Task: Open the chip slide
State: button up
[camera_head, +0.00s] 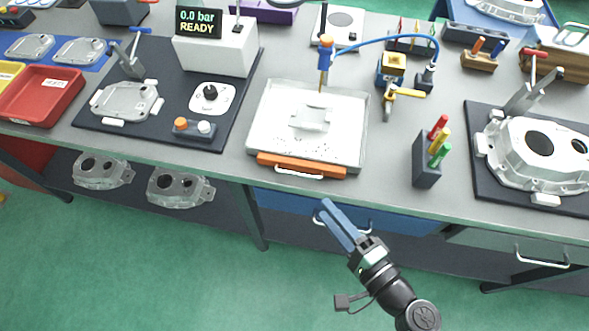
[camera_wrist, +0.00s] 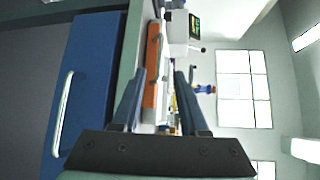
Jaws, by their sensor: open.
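The chip slide looks to be the orange front (camera_head: 301,166) with a white handle (camera_head: 299,174) at the near edge of the white tray (camera_head: 258,130). The orange front sits close against the tray's edge. My gripper (camera_head: 326,208) is open and empty. In the head view it is below and a little right of the orange front, in front of the bench edge and over the blue drawer. In the wrist view the orange front (camera_wrist: 152,65) shows beyond and between my open fingers (camera_wrist: 160,80), apart from them. The view there is turned sideways.
A blue drawer (camera_head: 290,206) with its own white handle (camera_wrist: 63,115) is under the bench top, close to my gripper. An orange-tipped nozzle (camera_head: 326,55) stands over the tray. A dark holder (camera_head: 426,160) with coloured handles stands to the right. The floor in front is clear.

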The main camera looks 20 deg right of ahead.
aim_at(295, 174)
jog(key=p+x, duration=0.1)
jog(key=x, duration=1.1)
jog(key=shift+w+a, duration=0.1)
jog(key=shift+w, duration=0.1)
jog(key=shift+c, duration=0.2)
grip_shut()
jog(key=shift+s, duration=0.1)
dwell(0.6)
